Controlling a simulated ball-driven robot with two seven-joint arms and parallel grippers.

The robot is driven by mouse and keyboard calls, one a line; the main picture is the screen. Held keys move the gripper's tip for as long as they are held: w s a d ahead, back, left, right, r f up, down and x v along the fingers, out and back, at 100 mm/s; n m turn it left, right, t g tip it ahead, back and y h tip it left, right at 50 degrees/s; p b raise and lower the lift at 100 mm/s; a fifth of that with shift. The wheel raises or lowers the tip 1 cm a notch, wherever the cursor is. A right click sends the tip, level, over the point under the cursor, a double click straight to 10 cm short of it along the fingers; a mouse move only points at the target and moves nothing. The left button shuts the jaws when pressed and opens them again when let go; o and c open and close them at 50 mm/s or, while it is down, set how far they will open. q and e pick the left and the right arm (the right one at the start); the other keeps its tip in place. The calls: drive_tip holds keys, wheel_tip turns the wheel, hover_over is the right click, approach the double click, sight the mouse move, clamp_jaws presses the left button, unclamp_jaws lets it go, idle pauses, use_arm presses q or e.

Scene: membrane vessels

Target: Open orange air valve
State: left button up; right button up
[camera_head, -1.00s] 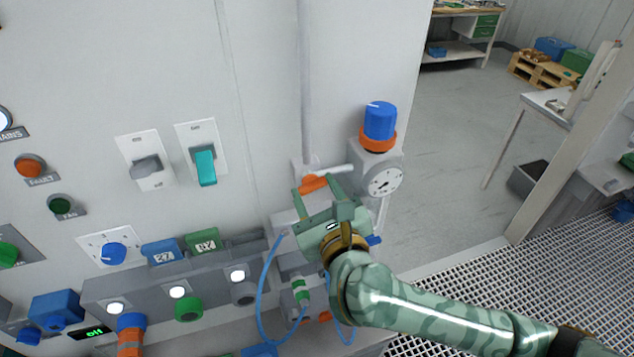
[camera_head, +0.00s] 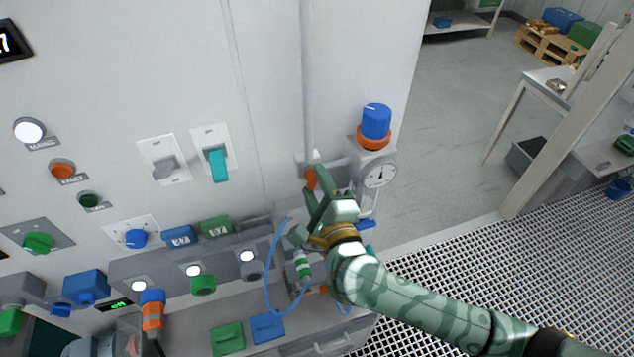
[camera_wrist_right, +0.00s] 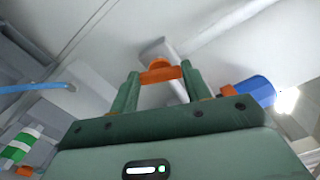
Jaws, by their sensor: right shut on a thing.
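The orange air valve handle (camera_head: 310,180) is on the pipe at the panel's right part. It stands steeply, nearly in line with the vertical pipe. My right gripper (camera_head: 315,192) is shut on it. In the right wrist view the orange handle (camera_wrist_right: 160,74) lies between the two green fingers (camera_wrist_right: 160,88), with a pale pipe behind it. The fingers hide part of the handle in the head view. My left gripper is not in view.
A blue knob with an orange collar (camera_head: 375,122) and a round gauge (camera_head: 379,173) sit just right of the valve. A blue hose (camera_head: 268,270) loops below left of my gripper. Switches and buttons cover the panel to the left.

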drive_tip(key=shift+n, duration=1.1)
drive_tip(key=o, duration=1)
